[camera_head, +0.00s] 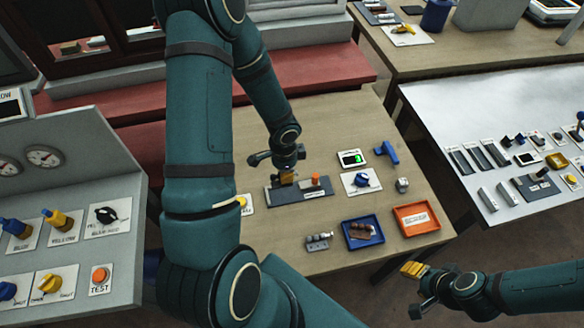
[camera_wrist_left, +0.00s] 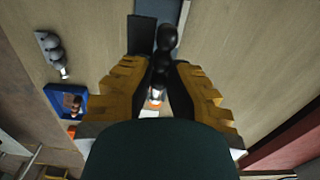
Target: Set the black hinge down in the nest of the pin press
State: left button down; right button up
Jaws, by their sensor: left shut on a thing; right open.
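The pin press (camera_head: 305,191) is a dark flat base with an orange part on top, on the wooden table. My left gripper (camera_head: 287,179) is low over the left part of this base. In the left wrist view its yellow fingers (camera_wrist_left: 163,78) are closed around a dark part, which looks like the black hinge (camera_wrist_left: 158,68). In the head view the hinge is hidden by the gripper and I cannot tell whether it touches the nest. My right gripper (camera_head: 416,271) is open and empty, off the table's front right edge.
A blue tray (camera_head: 376,243) holds brown parts. An orange tray (camera_head: 437,226) is beside it, and a grey fixture (camera_head: 319,241) to its left.

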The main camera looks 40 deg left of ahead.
pick_arm(q)
jog(key=shift+s+f+b, duration=0.15)
jog(key=shift+f+b, duration=0.35)
jog(key=shift+f, duration=0.05)
jog(key=shift+f+b, duration=1.5)
jog(key=shift+f, duration=0.35)
jog(key=shift+f+b, duration=1.4)
jog(key=shift+f, duration=0.05)
jog(key=c, duration=1)
grip_release()
jog(key=shift+r, duration=0.1)
notch_tip(320, 180, up, 12)
jog(key=shift+f, duration=0.1)
